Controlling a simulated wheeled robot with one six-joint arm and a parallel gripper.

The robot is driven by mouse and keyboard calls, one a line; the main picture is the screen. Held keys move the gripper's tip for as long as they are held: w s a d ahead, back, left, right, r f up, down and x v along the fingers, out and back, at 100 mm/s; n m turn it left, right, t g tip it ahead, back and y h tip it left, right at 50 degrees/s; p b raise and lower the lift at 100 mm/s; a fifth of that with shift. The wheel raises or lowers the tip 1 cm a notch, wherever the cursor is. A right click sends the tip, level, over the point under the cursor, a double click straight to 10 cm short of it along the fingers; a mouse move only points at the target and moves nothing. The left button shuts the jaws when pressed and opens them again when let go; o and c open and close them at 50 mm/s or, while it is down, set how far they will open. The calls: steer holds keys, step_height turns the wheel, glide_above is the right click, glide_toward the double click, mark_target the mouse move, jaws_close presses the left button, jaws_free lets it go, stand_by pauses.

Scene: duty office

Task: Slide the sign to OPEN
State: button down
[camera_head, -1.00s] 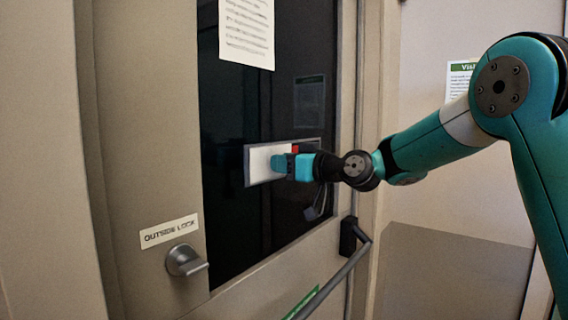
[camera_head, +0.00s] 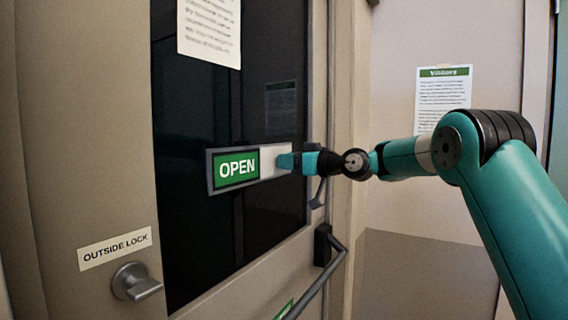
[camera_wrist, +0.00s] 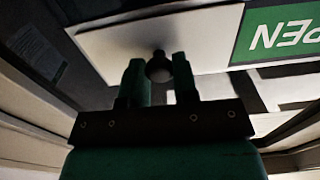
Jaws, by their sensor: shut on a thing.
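The sign's frame (camera_head: 212,190) is mounted on the door's dark glass. Its left part shows a green panel (camera_head: 222,181) reading OPEN in white letters. A plain white slider (camera_head: 267,163) covers the right part. My gripper (camera_head: 284,161) is at the slider's right end, shut on the slider's small dark knob (camera_wrist: 159,66), which sits between the two teal fingers in the wrist view. In that view the green panel (camera_wrist: 285,28) appears upside down beside the white slider (camera_wrist: 115,45). Any red panel is hidden from view.
A lock knob (camera_head: 135,283) sits under the OUTSIDE LOCK label (camera_head: 115,249) at lower left. A push bar (camera_head: 322,278) crosses the door below my arm. A printed notice (camera_head: 210,30) hangs above the sign, and a Visitors notice (camera_head: 443,98) is on the right wall.

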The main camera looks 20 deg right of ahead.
steer(key=shift+w+r, duration=0.1)
steer(key=c, duration=0.9)
jaws_free()
steer(key=shift+d, duration=0.2)
steer(key=shift+b+v, duration=2.8)
steer(key=shift+v, duration=5.9)
steer(key=shift+a, duration=0.15)
